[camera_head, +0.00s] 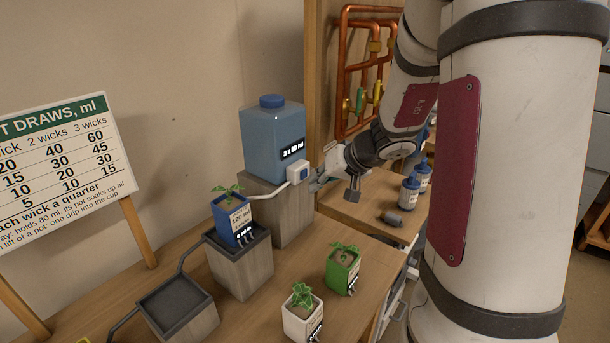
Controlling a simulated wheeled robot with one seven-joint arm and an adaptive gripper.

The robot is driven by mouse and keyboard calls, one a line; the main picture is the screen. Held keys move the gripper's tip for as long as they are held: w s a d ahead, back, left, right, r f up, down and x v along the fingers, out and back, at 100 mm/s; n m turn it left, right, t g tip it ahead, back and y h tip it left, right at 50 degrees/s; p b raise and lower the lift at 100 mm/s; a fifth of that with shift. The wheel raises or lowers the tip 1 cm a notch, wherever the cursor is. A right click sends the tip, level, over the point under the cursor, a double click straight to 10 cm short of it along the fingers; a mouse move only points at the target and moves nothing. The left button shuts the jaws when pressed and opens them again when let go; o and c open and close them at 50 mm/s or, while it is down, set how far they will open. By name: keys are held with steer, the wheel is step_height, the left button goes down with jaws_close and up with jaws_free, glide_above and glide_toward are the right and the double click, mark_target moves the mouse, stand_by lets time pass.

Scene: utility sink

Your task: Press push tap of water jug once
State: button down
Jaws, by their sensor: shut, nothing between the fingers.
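The blue water jug (265,135) with a blue cap stands on a wooden block (275,210) near the wall. I cannot tell whether the fingertips touch the tap.
The blue plant pot (232,218) sits in a tray on a block. A lower tray (174,303) is linked by a tube. A green pot (342,270) and a white pot (302,314) stand in front. Blue bottles (409,191) stand right, near copper pipes (362,65).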

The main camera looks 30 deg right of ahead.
steer(key=shift+w+a, duration=0.1)
steer(key=shift+w, duration=0.1)
stand_by(0.5)
steer(key=shift+w+a+b, duration=0.1)
steer(key=shift+w+b, duration=0.15)
steer(key=shift+b, duration=0.2)
steer(key=shift+w+a, duration=0.1)
steer(key=shift+w, duration=0.2)
stand_by(0.6)
steer(key=shift+s+b, duration=0.1)
steer(key=shift+b, duration=0.25)
steer(key=shift+s+d+b, duration=0.3)
steer(key=shift+s, duration=0.35)
steer(key=s, duration=0.1)
steer(key=s+d, duration=0.1)
steer(key=s, duration=0.1)
steer(key=s+b, duration=0.1)
steer(key=shift+s+d, duration=0.3)
steer(key=shift+s, duration=0.05)
stand_by(0.8)
